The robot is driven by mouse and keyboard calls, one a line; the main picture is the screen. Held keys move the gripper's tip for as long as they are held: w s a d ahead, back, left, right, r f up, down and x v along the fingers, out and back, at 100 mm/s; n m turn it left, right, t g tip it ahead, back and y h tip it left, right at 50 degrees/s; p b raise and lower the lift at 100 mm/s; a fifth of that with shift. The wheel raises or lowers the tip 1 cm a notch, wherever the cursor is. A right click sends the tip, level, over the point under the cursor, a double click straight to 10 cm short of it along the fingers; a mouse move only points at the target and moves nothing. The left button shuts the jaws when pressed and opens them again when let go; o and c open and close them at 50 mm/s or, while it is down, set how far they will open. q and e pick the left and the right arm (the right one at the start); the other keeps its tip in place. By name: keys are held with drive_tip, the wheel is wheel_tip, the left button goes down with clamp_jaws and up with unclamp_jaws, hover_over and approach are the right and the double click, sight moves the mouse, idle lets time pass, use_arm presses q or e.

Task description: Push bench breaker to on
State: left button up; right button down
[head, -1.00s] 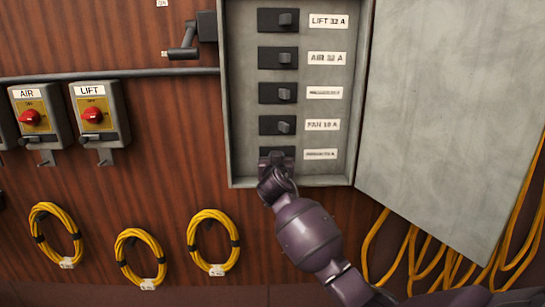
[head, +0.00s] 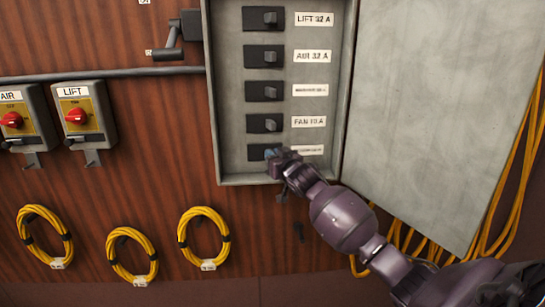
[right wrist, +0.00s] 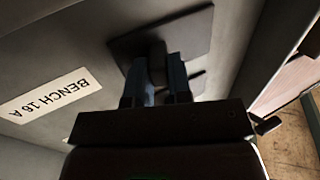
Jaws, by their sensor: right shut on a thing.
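The bench breaker is the bottom one in the open grey panel. Its black plate (head: 255,152) is partly covered by my right gripper (head: 273,155), which reaches in from the lower right. In the right wrist view the "BENCH 16 A" label (right wrist: 45,97) appears upside down beside the breaker plate (right wrist: 192,35). There my right gripper (right wrist: 157,82) has its two bluish fingers shut on the breaker's dark lever (right wrist: 157,62). In the head view the fingers are at the right part of the plate, and the lever itself is hidden. My left gripper is not in view.
Above are the fan breaker (head: 263,123), the air breaker (head: 263,56), the lift breaker (head: 263,18) and one with a blurred label (head: 264,91). Their levers sit toward the right. The panel door (head: 430,110) hangs open at right, with yellow cables (head: 500,215) beside it.

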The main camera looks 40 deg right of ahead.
idle(0.4)
drive_tip(key=c, duration=1)
unclamp_jaws()
drive_tip(key=shift+d, duration=0.1)
drive_tip(key=shift+c, duration=0.2)
drive_tip(key=s+a+b, duration=0.1)
drive_tip(key=s, duration=0.9)
drive_tip(key=shift+s+a+b, duration=0.3)
drive_tip(key=shift+s+a, duration=0.05)
